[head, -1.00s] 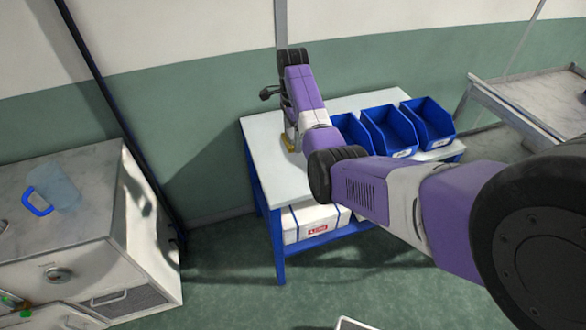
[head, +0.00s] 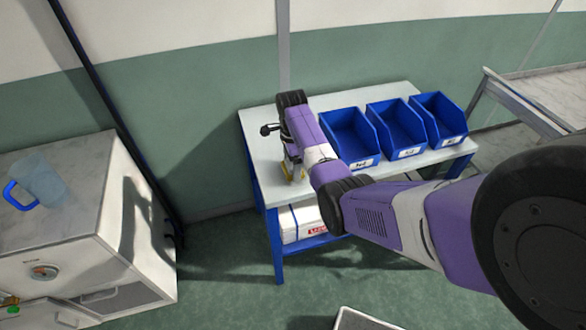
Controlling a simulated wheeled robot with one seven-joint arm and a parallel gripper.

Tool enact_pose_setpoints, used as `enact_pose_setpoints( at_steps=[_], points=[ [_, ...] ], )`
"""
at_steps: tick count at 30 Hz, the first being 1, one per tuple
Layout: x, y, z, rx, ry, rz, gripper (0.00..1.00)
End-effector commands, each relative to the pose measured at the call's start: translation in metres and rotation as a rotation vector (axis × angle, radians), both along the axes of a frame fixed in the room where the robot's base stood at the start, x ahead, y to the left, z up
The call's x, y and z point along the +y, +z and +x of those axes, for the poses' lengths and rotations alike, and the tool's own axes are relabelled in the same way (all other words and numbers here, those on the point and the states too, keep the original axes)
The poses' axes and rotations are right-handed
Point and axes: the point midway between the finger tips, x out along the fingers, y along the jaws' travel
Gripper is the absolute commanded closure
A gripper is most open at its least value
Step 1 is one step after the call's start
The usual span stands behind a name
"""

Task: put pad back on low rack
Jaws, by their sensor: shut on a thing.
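My gripper (head: 292,172) is at the left part of the white-topped blue table (head: 262,150), at the end of my purple arm. It is shut on a small yellowish thing, likely the pad (head: 287,174), of which only an edge shows below the gripper. My wrist and arm hide most of it, and I cannot tell whether it touches the tabletop. Under the tabletop is a low shelf (head: 318,241) with a white box (head: 296,224) on it; I cannot tell whether this shelf is the low rack.
Blue bins (head: 347,140) stand in a row on the table, right of my gripper. A cabinet (head: 70,235) with a blue-handled jug (head: 40,178) stands at left. A grey cart (head: 515,103) is at right.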

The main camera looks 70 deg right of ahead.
Motion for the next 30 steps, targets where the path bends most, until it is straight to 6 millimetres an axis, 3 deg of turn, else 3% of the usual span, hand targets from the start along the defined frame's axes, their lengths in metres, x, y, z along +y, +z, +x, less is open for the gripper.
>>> enact_pose_setpoints(
  at_steps=[1, 14, 15, 17, 25, 30],
  points=[
    [0.0, -0.007, 0.0, -0.001, 0.0, -0.001, 0.63],
    [0.001, -0.009, 0.001, -0.001, -0.001, -0.001, 0.63],
    [0.001, -0.008, 0.001, -0.001, -0.001, -0.001, 0.11],
    [0.001, -0.008, 0.001, -0.001, -0.001, -0.001, 0.0],
    [0.001, -0.006, 0.001, -0.001, -0.001, -0.001, 0.0],
    [0.0, 0.01, 0.002, -0.003, 0.0, -0.004, 0.0]
  ],
)
